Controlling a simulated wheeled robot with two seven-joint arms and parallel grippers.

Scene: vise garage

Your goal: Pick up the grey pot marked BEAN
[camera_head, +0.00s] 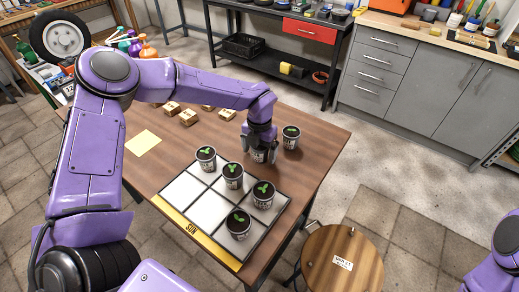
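Several small grey pots with green sprouts stand on the wooden table, and their labels are too small to read, so I cannot tell which is marked BEAN. One pot (258,156) is directly under my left gripper (259,151), its top hidden by the gripper. The fingers reach down around this pot; whether they press on it is unclear. Another pot (291,137) stands just right of the gripper. Further pots stand on the grid tray (181,190): one at the far corner (206,158), one in the middle (233,176), one at right (263,195), one nearer (238,225). My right gripper is out of view.
The tray has a yellow SUN strip (203,237) on its near left edge. Small wooden blocks (187,117) and a yellow note (143,143) lie behind on the table. A round stool (342,275) stands at the front right. The table's right side is bare.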

